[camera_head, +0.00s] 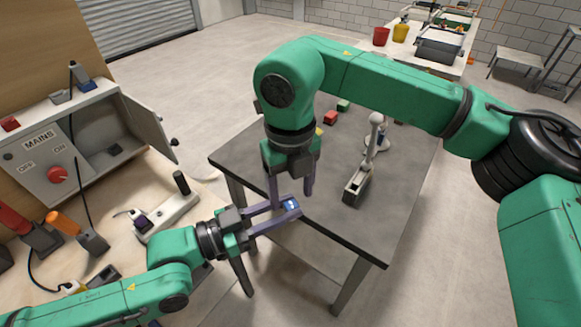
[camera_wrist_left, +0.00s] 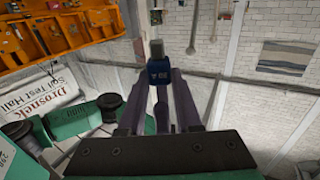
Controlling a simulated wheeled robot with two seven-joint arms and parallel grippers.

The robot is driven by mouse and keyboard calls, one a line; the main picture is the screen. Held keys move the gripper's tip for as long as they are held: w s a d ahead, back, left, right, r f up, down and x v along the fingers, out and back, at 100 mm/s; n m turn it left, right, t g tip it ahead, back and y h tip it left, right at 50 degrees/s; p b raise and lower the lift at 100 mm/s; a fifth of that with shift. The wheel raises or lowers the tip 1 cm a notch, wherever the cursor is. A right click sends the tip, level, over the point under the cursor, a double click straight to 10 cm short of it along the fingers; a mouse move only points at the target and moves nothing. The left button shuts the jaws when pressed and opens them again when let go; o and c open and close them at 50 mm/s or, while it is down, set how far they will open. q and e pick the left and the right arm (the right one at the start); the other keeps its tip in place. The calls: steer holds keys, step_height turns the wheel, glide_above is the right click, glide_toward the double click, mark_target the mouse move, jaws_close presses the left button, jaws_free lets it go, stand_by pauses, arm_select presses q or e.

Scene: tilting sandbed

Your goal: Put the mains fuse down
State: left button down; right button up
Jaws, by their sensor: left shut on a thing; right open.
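The mains fuse (camera_head: 291,205), a small blue block with white markings, is between the fingertips of my left gripper (camera_head: 284,206), which is shut on it. The left wrist view shows the blue fuse (camera_wrist_left: 159,70) with a grey end at the tips of the left fingers (camera_wrist_left: 163,84). In the head view this gripper overlaps the near left edge of the grey table (camera_head: 345,232); its height above it is unclear. My right gripper (camera_head: 291,190) points down, open, just above and beside the fuse in the picture. I cannot tell whether it touches anything.
The mains box (camera_head: 40,155) with a red knob (camera_head: 57,174) and open door (camera_head: 147,124) stands on the bench at left. A white device (camera_head: 168,215) sits nearby. On the table are a metal lever fixture (camera_head: 356,188) and small coloured blocks (camera_head: 331,117). The table's front is clear.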

mark_target(291, 205)
step_height(291, 205, down, 5)
steer(key=shift+r, duration=0.2)
jaws_close()
arm_select(q)
steer(key=c, duration=0.5)
jaws_free()
